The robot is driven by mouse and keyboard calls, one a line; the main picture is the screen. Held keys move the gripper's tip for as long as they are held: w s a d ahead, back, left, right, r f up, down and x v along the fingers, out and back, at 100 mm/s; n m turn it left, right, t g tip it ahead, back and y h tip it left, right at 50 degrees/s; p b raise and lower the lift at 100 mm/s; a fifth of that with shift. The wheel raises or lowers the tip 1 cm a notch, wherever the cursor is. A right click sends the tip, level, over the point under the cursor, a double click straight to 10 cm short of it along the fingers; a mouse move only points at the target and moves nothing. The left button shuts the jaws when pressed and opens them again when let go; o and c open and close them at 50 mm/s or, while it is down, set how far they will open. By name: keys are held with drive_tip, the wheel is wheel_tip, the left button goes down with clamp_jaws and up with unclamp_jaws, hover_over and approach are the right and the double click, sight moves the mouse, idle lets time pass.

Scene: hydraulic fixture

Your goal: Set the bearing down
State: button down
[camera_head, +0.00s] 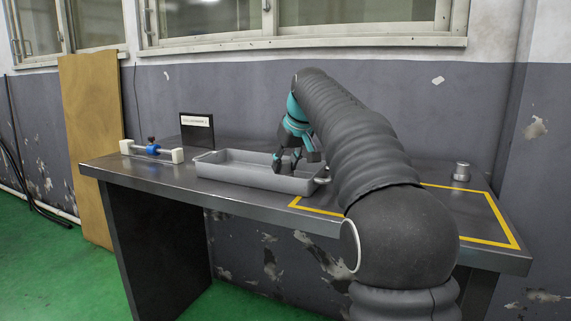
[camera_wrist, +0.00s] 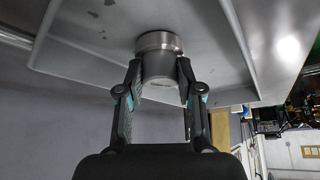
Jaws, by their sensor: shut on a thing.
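The bearing (camera_wrist: 159,48) is a short grey metal cylinder with a brighter ring at one end. In the wrist view it sits between the two fingers of my gripper (camera_wrist: 159,76), which is shut on it. The grey tray (camera_wrist: 85,20) lies right behind the bearing; I cannot tell whether the two touch. In the head view my gripper (camera_head: 287,160) points down into the right part of the tray (camera_head: 235,176), and the held bearing is hidden there.
A similar metal cylinder (camera_head: 461,172) stands at the table's right, inside a yellow taped outline (camera_head: 503,221). A white fixture with a blue part (camera_head: 153,149) stands at the left end. A black sign (camera_head: 197,131) stands behind the tray. The table (camera_head: 150,175) is bare around these.

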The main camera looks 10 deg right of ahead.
drive_tip(key=shift+f, duration=0.1)
drive_tip(key=c, duration=0.7)
unclamp_jaws()
drive_tip(key=shift+c, duration=0.2)
drive_tip(key=p+v, duration=0.1)
drive_tip(key=v, duration=1.1)
